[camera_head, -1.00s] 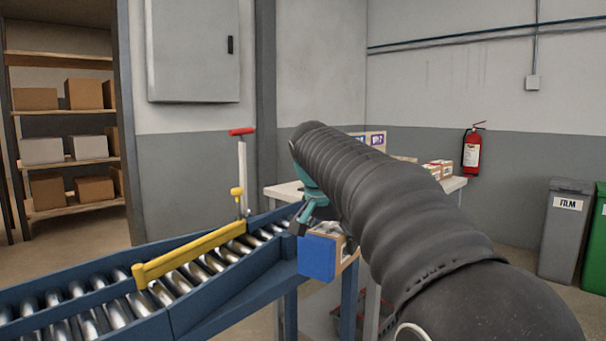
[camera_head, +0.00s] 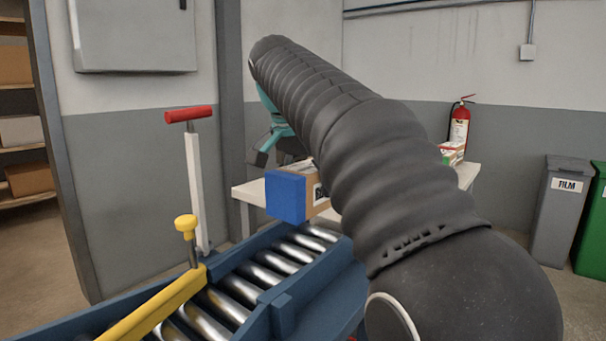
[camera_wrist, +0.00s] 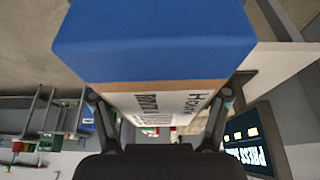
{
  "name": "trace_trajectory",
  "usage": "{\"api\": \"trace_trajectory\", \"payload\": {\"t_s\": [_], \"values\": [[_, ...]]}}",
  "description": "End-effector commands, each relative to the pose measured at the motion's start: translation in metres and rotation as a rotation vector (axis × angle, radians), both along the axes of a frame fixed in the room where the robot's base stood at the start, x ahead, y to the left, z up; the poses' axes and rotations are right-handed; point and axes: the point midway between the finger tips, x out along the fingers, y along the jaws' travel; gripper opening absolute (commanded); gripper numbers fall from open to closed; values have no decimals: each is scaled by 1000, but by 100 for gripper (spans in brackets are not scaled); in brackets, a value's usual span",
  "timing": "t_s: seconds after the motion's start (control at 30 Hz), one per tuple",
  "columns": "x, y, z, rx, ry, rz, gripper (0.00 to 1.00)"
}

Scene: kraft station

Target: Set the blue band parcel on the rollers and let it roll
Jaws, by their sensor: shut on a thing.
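The parcel (camera_head: 286,197) is a brown box with a blue band covering its near end. My gripper (camera_head: 285,158) is teal and dark, and is shut on the parcel from above. In the wrist view the blue band (camera_wrist: 155,40) fills the top, and my gripper (camera_wrist: 160,108) has a dark finger on either side of the printed carton. The rollers (camera_head: 262,276) are bright metal in a blue frame. The parcel appears held above their far end, with a gap below it. My arm hides part of the parcel's right side.
A white table (camera_head: 250,194) stands behind. A grey bin (camera_head: 560,210) and green bin (camera_head: 592,235) stand at right.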

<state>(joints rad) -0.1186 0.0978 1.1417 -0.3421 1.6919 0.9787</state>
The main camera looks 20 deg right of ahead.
Motion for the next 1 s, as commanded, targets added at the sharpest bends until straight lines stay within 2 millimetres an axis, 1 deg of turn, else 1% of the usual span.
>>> {"api": "trace_trajectory", "payload": {"t_s": [0.27, 0.7, 1.0], "values": [[0, -3, -17, 0, 1, -4, 24], [2, -6, -56, 1, -1, -6, 24], [2, -7, -66, 1, -1, -5, 24]]}}
